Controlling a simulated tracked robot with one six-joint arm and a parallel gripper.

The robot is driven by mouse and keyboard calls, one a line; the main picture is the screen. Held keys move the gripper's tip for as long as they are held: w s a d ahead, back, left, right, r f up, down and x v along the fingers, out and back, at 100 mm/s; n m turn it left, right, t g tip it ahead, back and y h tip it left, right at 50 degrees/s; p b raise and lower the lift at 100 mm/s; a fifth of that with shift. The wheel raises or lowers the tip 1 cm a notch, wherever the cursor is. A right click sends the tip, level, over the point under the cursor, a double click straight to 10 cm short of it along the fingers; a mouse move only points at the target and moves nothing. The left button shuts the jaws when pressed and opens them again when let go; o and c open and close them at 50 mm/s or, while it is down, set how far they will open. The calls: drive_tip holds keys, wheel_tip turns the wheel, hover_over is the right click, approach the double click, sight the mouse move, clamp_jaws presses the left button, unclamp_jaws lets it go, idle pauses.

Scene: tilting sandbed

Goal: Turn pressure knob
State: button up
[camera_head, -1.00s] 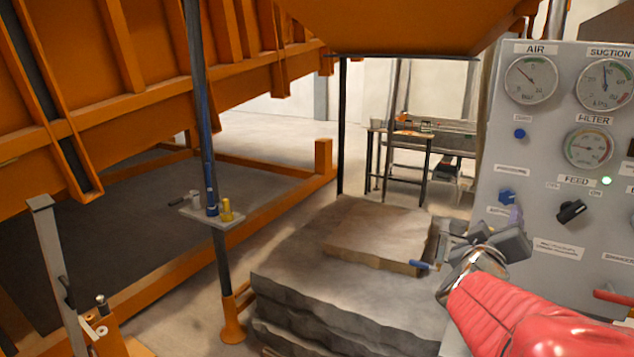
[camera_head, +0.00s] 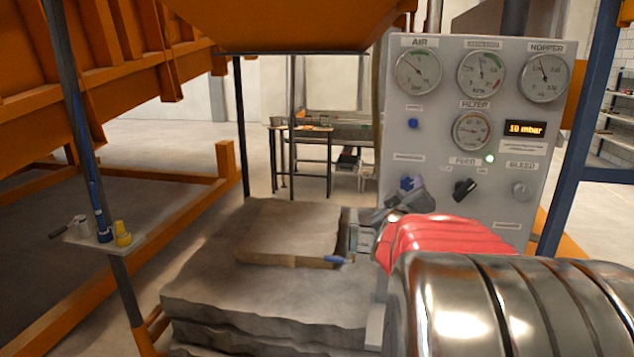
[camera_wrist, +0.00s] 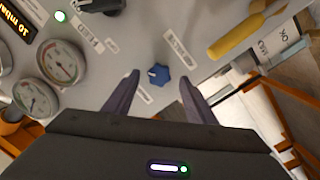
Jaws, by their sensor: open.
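The blue pressure knob (camera_head: 407,182) is on the grey control panel (camera_head: 540,75), below the blue button and left of the black feed knob. In the wrist view the blue knob (camera_wrist: 158,74) shows between and beyond my two dark fingertips. My gripper (camera_head: 397,203) is open, with its fingers on either side of the knob in that view. I cannot tell whether either finger touches it. In the head view my gripper covers the area just below the knob. The orange display (camera_head: 525,129) reads 10 mbar.
The panel carries several round gauges (camera_head: 472,130), a black feed knob (camera_head: 464,188), a grey bleed knob (camera_head: 521,190) and a lit green lamp (camera_head: 490,160). A yellow handle (camera_wrist: 245,38) shows beside the blue knob in the wrist view. Stacked stone slabs (camera_head: 290,235) stand left of the panel.

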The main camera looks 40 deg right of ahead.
sight(407, 182)
drive_tip(key=shift+x, duration=1.25)
drive_tip(key=shift+c, duration=0.2)
